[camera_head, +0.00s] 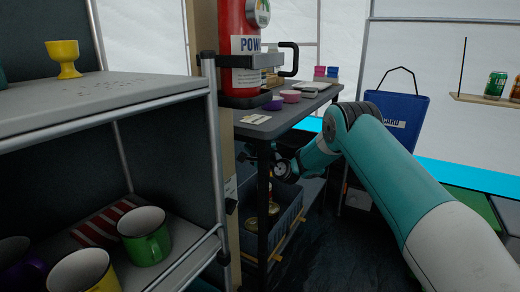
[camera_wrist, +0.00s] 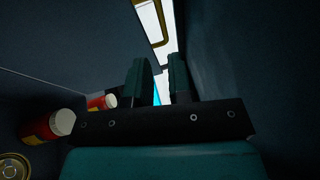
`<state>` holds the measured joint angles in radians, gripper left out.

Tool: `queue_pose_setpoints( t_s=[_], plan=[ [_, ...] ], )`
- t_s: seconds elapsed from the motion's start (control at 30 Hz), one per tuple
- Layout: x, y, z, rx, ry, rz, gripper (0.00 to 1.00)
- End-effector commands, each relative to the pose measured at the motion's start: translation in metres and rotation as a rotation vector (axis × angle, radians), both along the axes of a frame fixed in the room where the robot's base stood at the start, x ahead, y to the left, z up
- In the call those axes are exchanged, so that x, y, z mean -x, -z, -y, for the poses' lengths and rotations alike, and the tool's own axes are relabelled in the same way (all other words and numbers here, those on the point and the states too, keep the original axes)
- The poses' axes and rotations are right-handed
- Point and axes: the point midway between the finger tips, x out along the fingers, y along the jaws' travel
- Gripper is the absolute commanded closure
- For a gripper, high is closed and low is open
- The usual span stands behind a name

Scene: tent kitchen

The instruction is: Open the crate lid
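A dark blue-grey crate (camera_head: 288,222) with yellowish fittings sits low under the small table in the head view, with several small containers in it. I cannot make out its lid clearly. My gripper (camera_head: 285,170) is above the crate, below the tabletop, partly hidden by the table's dark leg. In the wrist view my gripper (camera_wrist: 160,82) has its two fingers apart, with a bright gap and nothing held between them. Dark walls surround it there. A red-and-yellow jar with a white cap (camera_wrist: 62,123) and a round tin (camera_wrist: 14,167) lie to the left.
A shelf unit (camera_head: 110,92) at left holds a yellow cup (camera_head: 64,58) and mugs (camera_head: 145,236). A blue panel (camera_head: 400,115) stands behind my arm.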

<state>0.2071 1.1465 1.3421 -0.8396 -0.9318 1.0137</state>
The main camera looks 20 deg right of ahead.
Motion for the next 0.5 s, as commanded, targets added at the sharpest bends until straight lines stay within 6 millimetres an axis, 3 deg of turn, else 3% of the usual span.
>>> queue_pose_setpoints(
  t_s=[0.2,0.5],
  plan=[
    [0.036,0.009,0.010,-0.002,-0.001,-0.005,0.81],
    [0.050,0.010,0.013,-0.001,-0.001,-0.001,0.81]
  ],
)
